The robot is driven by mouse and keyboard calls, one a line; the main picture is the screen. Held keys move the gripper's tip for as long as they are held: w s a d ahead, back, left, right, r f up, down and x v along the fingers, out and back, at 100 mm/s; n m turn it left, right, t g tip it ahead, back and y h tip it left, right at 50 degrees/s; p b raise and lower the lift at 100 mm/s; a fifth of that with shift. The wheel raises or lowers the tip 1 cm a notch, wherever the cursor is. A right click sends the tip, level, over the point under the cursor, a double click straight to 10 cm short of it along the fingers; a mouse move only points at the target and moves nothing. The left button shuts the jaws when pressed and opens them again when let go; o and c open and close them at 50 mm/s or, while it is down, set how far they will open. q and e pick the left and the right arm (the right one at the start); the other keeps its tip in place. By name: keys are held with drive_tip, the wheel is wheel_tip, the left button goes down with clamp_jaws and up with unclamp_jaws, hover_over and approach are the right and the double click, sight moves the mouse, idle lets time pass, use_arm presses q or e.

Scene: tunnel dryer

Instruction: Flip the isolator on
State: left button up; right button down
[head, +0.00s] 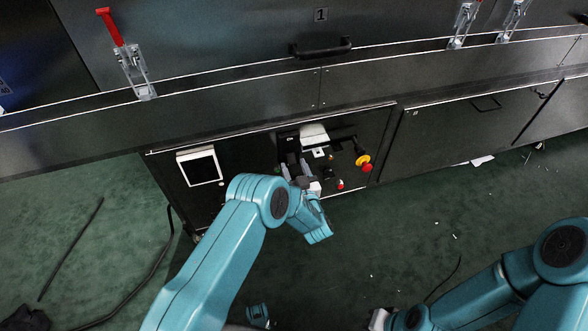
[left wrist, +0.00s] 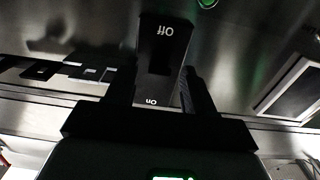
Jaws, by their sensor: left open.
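The isolator (left wrist: 165,48) is a dark block with a lever, seen upside down in the left wrist view. The word "Off" reads on its face and "on" below it in the picture. My left gripper (left wrist: 160,72) is open, with one dark finger on each side of the lever; I cannot tell whether they touch it. In the head view my left gripper (head: 300,178) is at the control panel (head: 236,165), and the arm partly covers that area. My right gripper (head: 378,319) is low at the bottom edge, far from the panel, and its jaws are unclear.
A white-framed screen (head: 200,167) is left of the gripper on the panel. A red and yellow stop button (head: 363,162) and a small red button (head: 340,184) are to its right. A black handle (head: 320,47) and a red-handled clamp (head: 130,60) are above. Cables lie on the green floor.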

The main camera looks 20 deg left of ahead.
sight(291, 157)
use_arm(q)
drive_tip(key=shift+w+a, duration=0.3)
drive_tip(key=shift+w, duration=0.15)
clamp_jaws()
drive_tip(key=shift+s+r+g+p, duration=0.1)
drive_tip(key=shift+r+g+p, duration=0.35)
drive_tip(key=shift+p, duration=0.35)
wheel_tip(291, 157, up, 4)
drive_tip(key=g+h+p, duration=0.2)
drive_tip(key=g+p, duration=0.1)
drive_tip(key=p, duration=0.3)
drive_tip(key=g+h+p, duration=0.3)
drive_tip(key=g+p, duration=0.1)
drive_tip(key=p, duration=0.2)
drive_tip(key=shift+r, duration=0.2)
drive_tip(key=shift+w+a+r+g+h+p, duration=0.15)
drive_tip(key=shift+w+g+h+p, duration=0.2)
drive_tip(key=shift+g+h+p, duration=0.6)
